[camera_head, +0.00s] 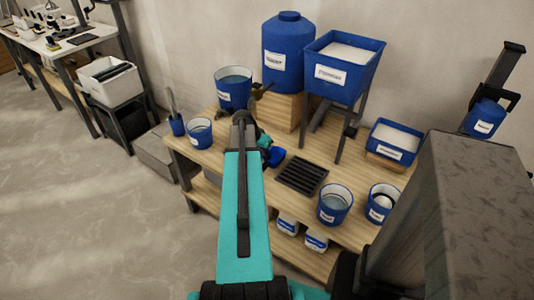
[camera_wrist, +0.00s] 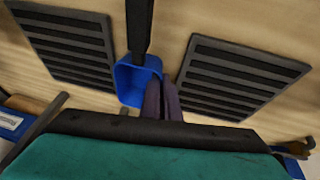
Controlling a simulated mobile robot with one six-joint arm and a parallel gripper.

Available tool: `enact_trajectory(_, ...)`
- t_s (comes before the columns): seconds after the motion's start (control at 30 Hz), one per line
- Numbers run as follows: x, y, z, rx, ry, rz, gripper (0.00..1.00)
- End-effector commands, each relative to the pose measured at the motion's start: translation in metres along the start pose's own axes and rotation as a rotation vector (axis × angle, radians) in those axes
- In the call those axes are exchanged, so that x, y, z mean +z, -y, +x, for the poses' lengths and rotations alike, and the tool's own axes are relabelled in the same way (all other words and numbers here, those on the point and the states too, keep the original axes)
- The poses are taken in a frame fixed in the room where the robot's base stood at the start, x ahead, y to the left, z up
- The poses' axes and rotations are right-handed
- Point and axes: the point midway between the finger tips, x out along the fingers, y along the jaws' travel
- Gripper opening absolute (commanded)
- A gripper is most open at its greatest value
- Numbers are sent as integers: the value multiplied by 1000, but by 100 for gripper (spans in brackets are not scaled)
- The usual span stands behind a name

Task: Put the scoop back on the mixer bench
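The scoop is a blue, open-topped box with a dark handle. In the wrist view the scoop (camera_wrist: 127,84) lies just beyond the fingers, and its handle runs to the top edge. My gripper (camera_wrist: 161,82) has its two dark fingers close together at the scoop's right wall, which seems to be between them. In the head view the scoop (camera_head: 276,156) shows at the end of my teal arm, over the wooden mixer bench (camera_head: 350,178). My arm hides most of the gripper there. Whether the scoop touches the bench top is unclear.
A black grate (camera_head: 301,175) lies right of the scoop; the wrist view shows another grate (camera_wrist: 65,42) on the left. Blue buckets (camera_head: 335,205), a blue drum (camera_head: 284,60) and a raised hopper (camera_head: 345,84) crowd the bench. A mixer column (camera_head: 495,75) stands at right.

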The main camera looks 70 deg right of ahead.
Motion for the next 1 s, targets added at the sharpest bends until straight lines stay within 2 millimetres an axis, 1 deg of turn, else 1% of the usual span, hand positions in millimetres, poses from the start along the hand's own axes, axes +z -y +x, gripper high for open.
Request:
enact_trajectory(0.2,1,1,3,0,-1,0,0)
enact_trajectory(0.23,1,0,2,0,-1,0,7)
enact_trajectory(0.33,1,0,2,0,0,0,24)
enact_trajectory(0.73,1,0,0,0,0,-1,24)
enact_trajectory(0.87,1,0,-8,-1,0,-2,24)
enact_trajectory(1.0,1,-2,-21,-1,0,-3,24)
